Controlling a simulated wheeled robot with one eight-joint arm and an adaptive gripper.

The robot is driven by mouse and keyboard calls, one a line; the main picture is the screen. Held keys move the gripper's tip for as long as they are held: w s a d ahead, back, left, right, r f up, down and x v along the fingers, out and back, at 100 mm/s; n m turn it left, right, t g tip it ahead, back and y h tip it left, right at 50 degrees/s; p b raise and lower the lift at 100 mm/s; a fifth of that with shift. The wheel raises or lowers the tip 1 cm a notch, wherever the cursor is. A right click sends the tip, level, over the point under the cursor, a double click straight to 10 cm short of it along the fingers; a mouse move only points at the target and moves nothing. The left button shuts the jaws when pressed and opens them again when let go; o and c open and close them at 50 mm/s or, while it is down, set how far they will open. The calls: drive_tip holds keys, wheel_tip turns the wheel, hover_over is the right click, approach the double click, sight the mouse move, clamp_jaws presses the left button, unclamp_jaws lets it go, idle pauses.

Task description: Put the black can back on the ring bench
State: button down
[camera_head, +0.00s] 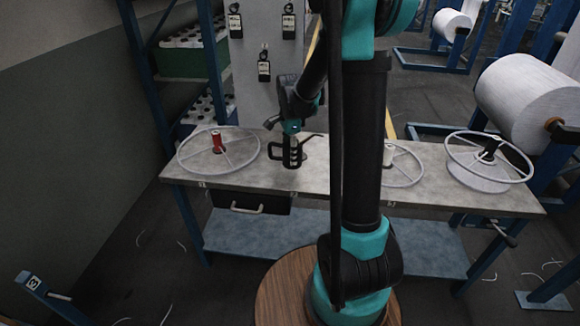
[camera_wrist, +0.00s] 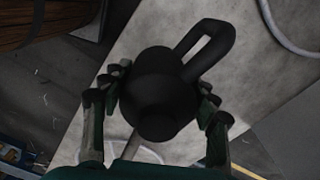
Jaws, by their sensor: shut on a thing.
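The black can (camera_wrist: 158,85) fills the middle of the wrist view, with its loop handle pointing up and right. My gripper (camera_head: 292,148) has one finger on each side of the can's body and is shut on it. In the head view the black can (camera_head: 291,162) looks upright, partly covered by the fingers, with its handle to the left. It is over the grey ring bench (camera_head: 325,178), between the left ring and the middle ring. I cannot tell whether its base touches the top. The bench top also shows in the wrist view (camera_wrist: 255,85).
A white ring with a red spool (camera_head: 217,142) lies at the bench's left. Another ring (camera_head: 405,183) is partly hidden behind my arm. A ring stands tilted at the right (camera_head: 508,150). Tagged items hang on the panel behind. A dark drawer (camera_head: 250,200) hangs below the bench top.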

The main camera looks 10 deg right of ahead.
drive_tip(key=shift+f, duration=3.15)
drive_tip(key=shift+c, duration=2.3)
unclamp_jaws()
drive_tip(key=shift+f, duration=0.1)
